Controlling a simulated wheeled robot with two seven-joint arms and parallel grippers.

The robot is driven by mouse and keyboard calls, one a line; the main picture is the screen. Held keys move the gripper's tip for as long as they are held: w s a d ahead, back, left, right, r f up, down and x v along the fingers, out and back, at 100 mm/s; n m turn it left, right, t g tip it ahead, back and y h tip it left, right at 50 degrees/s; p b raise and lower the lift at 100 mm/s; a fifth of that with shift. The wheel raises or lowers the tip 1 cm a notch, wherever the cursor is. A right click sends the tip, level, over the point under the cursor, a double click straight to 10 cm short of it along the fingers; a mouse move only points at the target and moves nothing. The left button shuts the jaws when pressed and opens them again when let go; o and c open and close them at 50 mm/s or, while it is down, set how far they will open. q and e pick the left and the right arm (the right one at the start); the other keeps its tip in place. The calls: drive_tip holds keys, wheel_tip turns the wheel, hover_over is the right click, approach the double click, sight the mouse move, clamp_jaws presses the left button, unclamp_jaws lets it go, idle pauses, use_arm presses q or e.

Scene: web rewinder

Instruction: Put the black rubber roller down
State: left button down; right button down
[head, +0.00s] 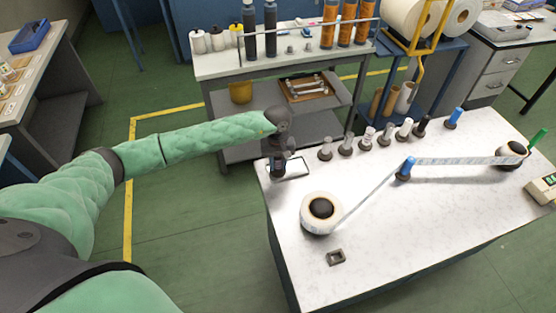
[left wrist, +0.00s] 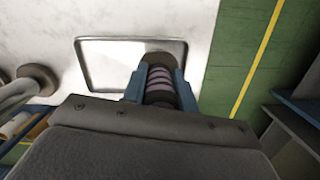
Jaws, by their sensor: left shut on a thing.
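My left gripper (head: 280,170) is over the back left corner of the white table, its fingers mostly hidden by the wrist in the head view. In the left wrist view its two blue fingers (left wrist: 160,88) are shut around a roller (left wrist: 160,80) with dark and pale pinkish bands. The roller's far end overlaps the right edge of a shallow rimmed tray (left wrist: 112,62); I cannot tell whether it touches. The tray also shows in the head view (head: 306,167), under and beside the gripper. My right gripper is not in view.
A row of upright rollers stands right of the tray, the nearest a grey one (head: 325,150). A web roll (head: 321,213) sits ahead, its strip running past a blue roller (head: 405,170). A shelf bench (head: 225,66) stands behind.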

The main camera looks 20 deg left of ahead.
use_arm(q)
drive_tip(key=shift+r, duration=0.1)
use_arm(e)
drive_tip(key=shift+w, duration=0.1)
use_arm(q)
drive_tip(key=c, duration=1.1)
unclamp_jaws()
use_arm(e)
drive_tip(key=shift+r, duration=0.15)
use_arm(q)
drive_tip(key=r+b, duration=0.2)
drive_tip(key=r, duration=0.1)
drive_tip(key=r+b, duration=0.1)
drive_tip(key=shift+w+a+r, duration=0.15)
drive_tip(key=shift+w+r, duration=0.15)
drive_tip(key=r+b, duration=0.1)
drive_tip(key=r, duration=0.1)
drive_tip(key=r+b, duration=0.1)
drive_tip(key=r, duration=0.1)
drive_tip(key=r+b, duration=0.1)
drive_tip(key=shift+w+a+r, duration=0.1)
drive_tip(key=shift+w+r, duration=0.2)
drive_tip(key=shift+r, duration=0.85)
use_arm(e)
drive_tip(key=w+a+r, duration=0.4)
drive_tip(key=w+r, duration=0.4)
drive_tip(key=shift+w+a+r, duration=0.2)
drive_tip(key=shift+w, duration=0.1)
